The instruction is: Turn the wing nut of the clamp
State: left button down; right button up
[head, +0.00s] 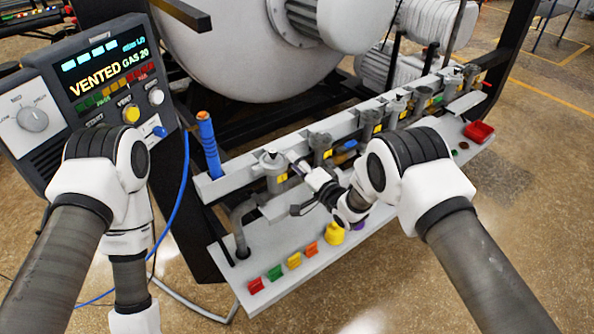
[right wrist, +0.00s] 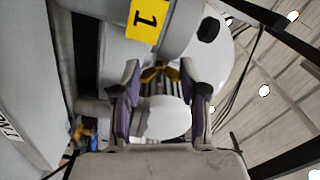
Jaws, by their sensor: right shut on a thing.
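The clamp sits on the first grey valve body (head: 272,170) of the long rail; its yellow label 1 shows in the right wrist view (right wrist: 147,18). My right gripper (head: 302,185) reaches it from the right. In the right wrist view the purple-padded fingers (right wrist: 162,88) stand on both sides of a brass-coloured wing nut (right wrist: 160,72), shut on it. A pale rounded part (right wrist: 168,118) shows between the fingers, nearer the palm. In the head view the nut is hidden by the gripper. My left arm runs out of the bottom edge, and its gripper is out of view.
A control panel (head: 105,80) reading "VENTED GAS 20" stands at left. A blue-wrapped handle (head: 208,143) rises beside the rail. The white shelf (head: 240,268) carries coloured clips, a yellow piece (head: 334,233) and a red tray (head: 479,132). More numbered valves line the rail to the right.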

jog(key=o, duration=1.2)
jog(key=shift+c, duration=0.2)
jog(key=v, duration=1.2)
